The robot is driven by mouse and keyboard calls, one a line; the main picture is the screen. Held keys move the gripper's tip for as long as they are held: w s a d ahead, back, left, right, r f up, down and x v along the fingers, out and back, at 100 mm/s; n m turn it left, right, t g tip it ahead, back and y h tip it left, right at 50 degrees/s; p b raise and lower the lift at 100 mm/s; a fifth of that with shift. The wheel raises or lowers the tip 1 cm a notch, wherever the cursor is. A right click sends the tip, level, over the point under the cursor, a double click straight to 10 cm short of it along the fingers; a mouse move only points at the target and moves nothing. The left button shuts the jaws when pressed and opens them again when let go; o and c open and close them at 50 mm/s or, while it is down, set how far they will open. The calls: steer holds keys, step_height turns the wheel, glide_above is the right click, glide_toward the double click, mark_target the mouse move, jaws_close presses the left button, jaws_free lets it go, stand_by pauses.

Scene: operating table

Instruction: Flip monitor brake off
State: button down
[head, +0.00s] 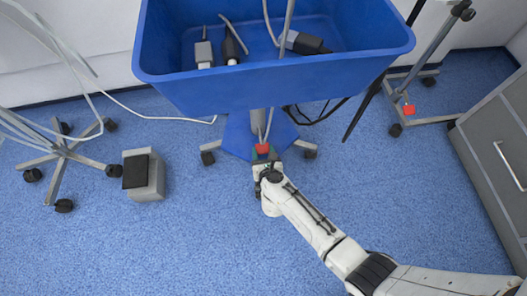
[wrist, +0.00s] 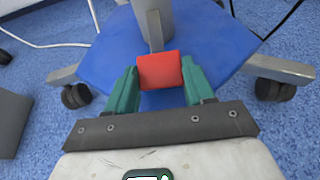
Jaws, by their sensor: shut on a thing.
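The red brake pedal (head: 262,149) is at the base of the blue monitor cart, low near the floor. In the wrist view the red pedal (wrist: 160,70) sits between the two green fingers of my gripper (wrist: 161,82). The fingers touch or nearly touch its left and right sides, and my gripper is shut on it. A metal lever behind the pedal runs up to the grey column (wrist: 150,18). In the head view my gripper (head: 264,158) is just in front of the pedal, and my arm hides part of the floor there.
The cart's blue tray (head: 275,72) overhangs the pedal and holds several tools. Its base has casters (wrist: 275,89) on both sides. A grey foot pedal box (head: 143,175) and a wheeled stand (head: 58,150) are left. A grey cabinet (head: 490,140) is right. Floor in front is clear.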

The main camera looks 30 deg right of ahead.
mark_target(264, 147)
steer(key=shift+s+r+g+p, duration=0.1)
steer(key=shift+r+g+p, duration=0.65)
steer(key=shift+p, duration=1.6)
step_height(264, 147, up, 2)
steer(key=shift+p, duration=0.85)
steer(key=shift+w+r+t, duration=0.25)
steer(key=shift+w+r, duration=0.05)
steer(key=shift+r, duration=0.2)
steer(key=c, duration=0.8)
jaws_free()
steer(key=shift+w, duration=0.1)
steer(key=o, duration=0.4)
steer(key=shift+d, duration=0.1)
steer(key=shift+c, duration=0.2)
steer(key=shift+o, duration=0.2)
steer(key=shift+s+f, duration=0.2)
